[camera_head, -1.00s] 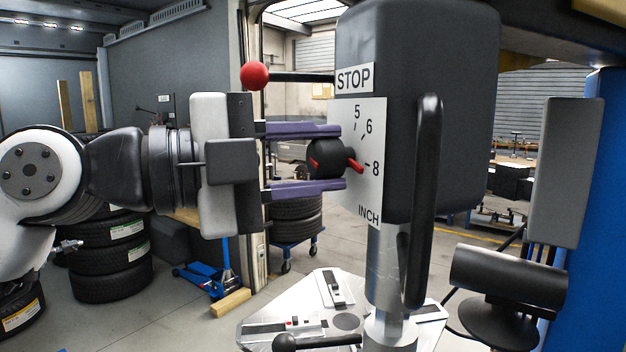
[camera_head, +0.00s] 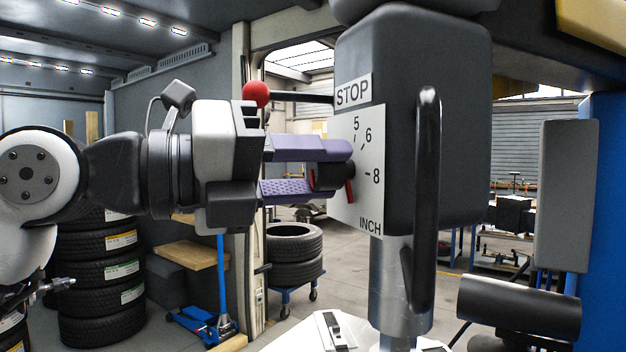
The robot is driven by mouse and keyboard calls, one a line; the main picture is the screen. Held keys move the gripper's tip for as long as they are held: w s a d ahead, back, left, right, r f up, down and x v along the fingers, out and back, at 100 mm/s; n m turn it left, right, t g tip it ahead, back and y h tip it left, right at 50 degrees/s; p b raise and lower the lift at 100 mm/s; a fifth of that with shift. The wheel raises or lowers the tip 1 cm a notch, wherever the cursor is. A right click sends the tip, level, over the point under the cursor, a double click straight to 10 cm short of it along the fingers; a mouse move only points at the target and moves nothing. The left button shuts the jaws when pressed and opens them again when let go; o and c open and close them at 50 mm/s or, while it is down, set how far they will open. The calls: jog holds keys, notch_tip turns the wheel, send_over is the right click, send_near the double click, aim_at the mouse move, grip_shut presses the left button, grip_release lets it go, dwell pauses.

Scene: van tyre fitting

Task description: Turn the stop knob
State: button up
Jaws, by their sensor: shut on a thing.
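The stop knob (camera_head: 330,179) is black with a red pointer (camera_head: 349,189) and sits on the white scale plate (camera_head: 345,208) of the dark machine head. The plate reads 5, 6, 8 and INCH, below a STOP label (camera_head: 352,91). The red pointer stands nearly upright at the knob's right side, below and left of the 8. My gripper (camera_head: 336,170) comes from the left with purple fingers, one above and one below the knob, shut on it. The gripper is rolled, and the fingers hide part of the knob.
A red ball (camera_head: 257,94) on a dark rod stands above my gripper. A tall black handle (camera_head: 427,200) rises in front of the machine head (camera_head: 460,120). A black cylinder (camera_head: 520,306) is at lower right. Stacked tyres (camera_head: 100,270) and a blue jack (camera_head: 210,325) stand behind.

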jog(key=m+b, duration=0.1)
jog(key=m, duration=0.5)
jog(key=shift+f+m, duration=0.1)
jog(key=shift+m, duration=0.2)
jog(key=m, duration=1.2)
jog(key=shift+m, duration=0.3)
jog(key=m, duration=0.5)
jog(key=shift+m, duration=0.3)
jog(key=o, duration=1)
